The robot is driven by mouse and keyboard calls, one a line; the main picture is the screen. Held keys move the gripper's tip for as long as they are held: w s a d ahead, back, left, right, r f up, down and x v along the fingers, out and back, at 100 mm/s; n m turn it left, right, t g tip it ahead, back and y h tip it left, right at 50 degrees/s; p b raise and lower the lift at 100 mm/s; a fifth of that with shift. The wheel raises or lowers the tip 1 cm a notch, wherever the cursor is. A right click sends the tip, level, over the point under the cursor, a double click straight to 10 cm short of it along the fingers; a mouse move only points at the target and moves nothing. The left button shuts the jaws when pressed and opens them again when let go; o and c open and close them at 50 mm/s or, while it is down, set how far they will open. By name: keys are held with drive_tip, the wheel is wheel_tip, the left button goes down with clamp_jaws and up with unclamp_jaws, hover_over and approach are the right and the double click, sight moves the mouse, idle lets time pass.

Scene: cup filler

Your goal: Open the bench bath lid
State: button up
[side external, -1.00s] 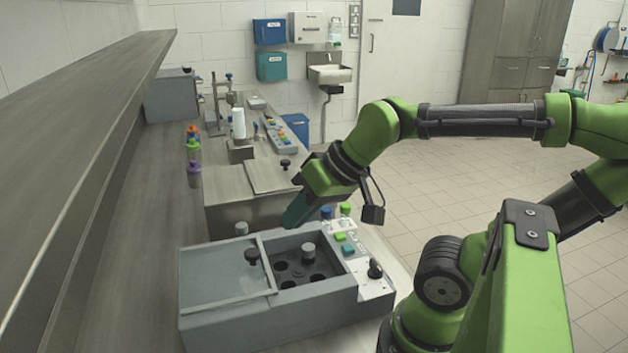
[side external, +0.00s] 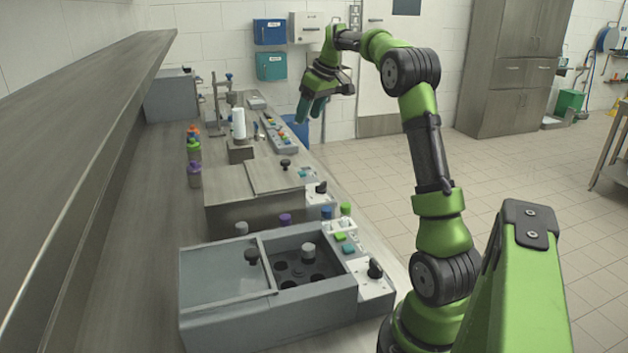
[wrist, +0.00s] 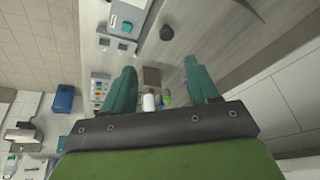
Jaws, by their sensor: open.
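Two bench baths stand on the bench in the side view. The near grey bath (side external: 330,303) has a glassy lid (side external: 215,275) with a dark knob (side external: 251,256), lying over its left half. Its right half is uncovered and shows round holes and a grey-capped item (side external: 308,251). The farther bath (side external: 235,215) has a flat metallic cover (side external: 270,176) with a dark knob (side external: 285,164); the cover looks shut. A dark knob also shows in the wrist view (wrist: 167,33). My gripper (side external: 311,111) is open and empty, raised beyond the farther bath, its teal fingers pointing down (wrist: 160,66).
Coloured-cap bottles (side external: 194,160) stand along the bench at left. A white cylinder (side external: 238,124) and a button panel (side external: 280,135) are farther back. A long shelf (side external: 90,130) overhangs the left side.

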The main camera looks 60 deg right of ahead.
drive_tip(key=r+n, duration=0.1)
drive_tip(key=r, duration=0.1)
drive_tip(key=n, duration=0.1)
approach(286, 161)
drive_tip(key=x, duration=0.8)
drive_tip(key=shift+f, duration=0.15)
clamp_jaws()
